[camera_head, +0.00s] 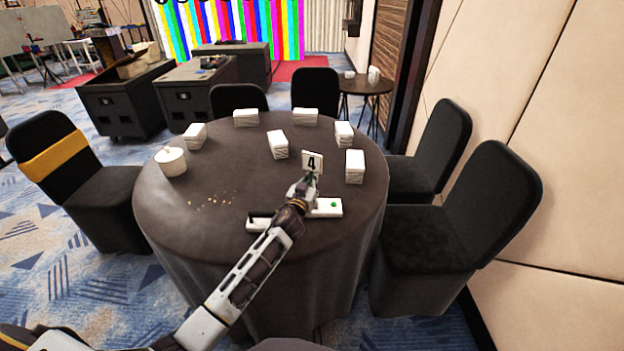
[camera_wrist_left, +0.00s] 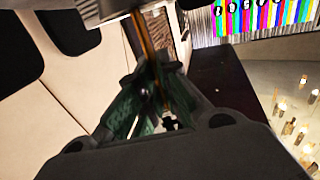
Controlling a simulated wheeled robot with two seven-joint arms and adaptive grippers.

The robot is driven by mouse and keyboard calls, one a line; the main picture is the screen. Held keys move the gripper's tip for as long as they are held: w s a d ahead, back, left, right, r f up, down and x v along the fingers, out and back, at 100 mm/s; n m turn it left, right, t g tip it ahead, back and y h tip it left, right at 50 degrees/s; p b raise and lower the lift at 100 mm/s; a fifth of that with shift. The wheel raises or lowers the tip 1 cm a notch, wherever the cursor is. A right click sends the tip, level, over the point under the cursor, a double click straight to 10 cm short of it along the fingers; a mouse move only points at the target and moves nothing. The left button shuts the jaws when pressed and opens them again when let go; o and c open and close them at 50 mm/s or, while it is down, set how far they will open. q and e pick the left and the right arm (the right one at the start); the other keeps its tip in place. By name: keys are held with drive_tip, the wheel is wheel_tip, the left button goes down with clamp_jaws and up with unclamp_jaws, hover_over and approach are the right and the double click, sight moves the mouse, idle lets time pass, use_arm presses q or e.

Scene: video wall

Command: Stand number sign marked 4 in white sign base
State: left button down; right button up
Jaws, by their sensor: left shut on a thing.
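The number sign marked 4 (camera_head: 312,162) is a small white card with a black 4. It is upright in my left gripper (camera_head: 309,181), above the round table. The white sign base (camera_head: 328,207) is a long, low white block with a green dot, lying near the table's front right. My gripper and forearm cover its middle; its left end shows past the arm. Whether the sign touches the base cannot be told. In the left wrist view the green-lined fingers (camera_wrist_left: 148,112) are close together, and what they hold is hard to make out. My right gripper is not in view.
The dark round table (camera_head: 180,205) carries several white napkin stacks (camera_head: 355,166), a white round container (camera_head: 171,161) at left and scattered crumbs (camera_head: 212,201). Black chairs (camera_head: 483,215) stand around it. The table's left front is mostly clear.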

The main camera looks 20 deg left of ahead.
use_arm(q)
drive_tip(key=shift+f, duration=0.3)
drive_tip(key=c, duration=1.5)
unclamp_jaws()
drive_tip(key=shift+c, duration=0.2)
drive_tip(key=shift+s, duration=0.1)
drive_tip(key=s, duration=1.1)
drive_tip(key=shift+s, duration=0.4)
drive_tip(key=shift+a, duration=0.1)
